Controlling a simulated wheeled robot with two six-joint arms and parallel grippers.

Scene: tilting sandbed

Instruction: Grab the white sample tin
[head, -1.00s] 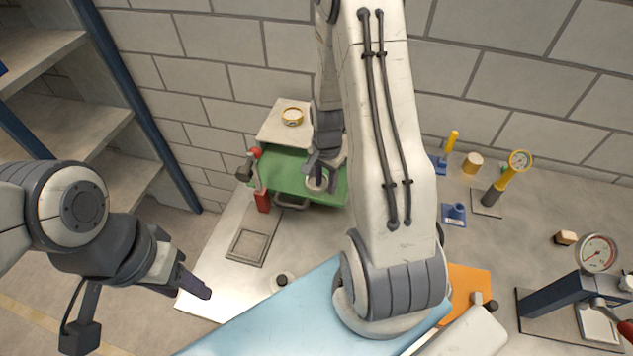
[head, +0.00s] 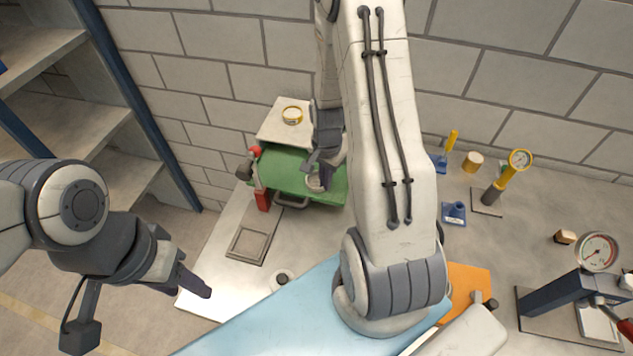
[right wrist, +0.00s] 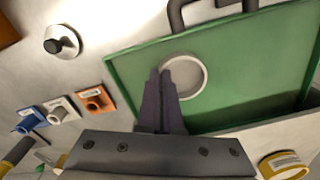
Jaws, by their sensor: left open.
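The white sample tin (head: 315,183) is a round, pale-rimmed piece at the green sandbed (head: 282,172). In the right wrist view the tin (right wrist: 201,67) shows as a white ring against the green bed (right wrist: 240,70). My right gripper (right wrist: 160,72) has its two dark fingers close together, with their tips overlapping the tin's left rim in that view. Whether they pinch the rim or only stand in front of it cannot be told. In the head view my right arm hides part of the bed. My left gripper (head: 205,288) is open and empty, left of the table.
A red-handled lever (head: 263,199) is at the bed's left. Gauges and small blue and yellow items stand on the right. A blue mat (head: 270,325) lies in front.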

